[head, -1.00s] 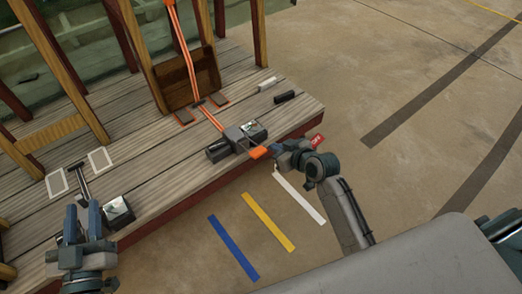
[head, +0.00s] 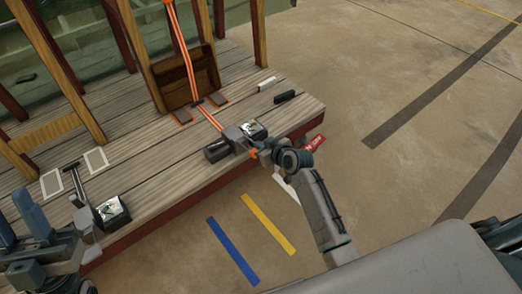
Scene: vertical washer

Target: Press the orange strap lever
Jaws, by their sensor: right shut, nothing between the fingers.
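The orange strap lever (head: 253,153) sticks out from a dark ratchet block (head: 238,135) at the front edge of the wooden deck. Only a small part of the lever shows, as my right gripper covers the rest. My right gripper (head: 262,148) is shut and empty, with its tip at the lever. I cannot tell whether they touch. The orange strap (head: 205,116) runs from the block up to a brown wooden box (head: 190,78). My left gripper (head: 19,222) is open and empty at the lower left, beside the deck's front.
A second block with a dark bar (head: 112,210) sits on the deck near my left arm. A white block (head: 266,84) and a black block (head: 285,97) lie at the deck's right end. A red tag (head: 314,143) shows behind my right arm. The floor to the right is clear.

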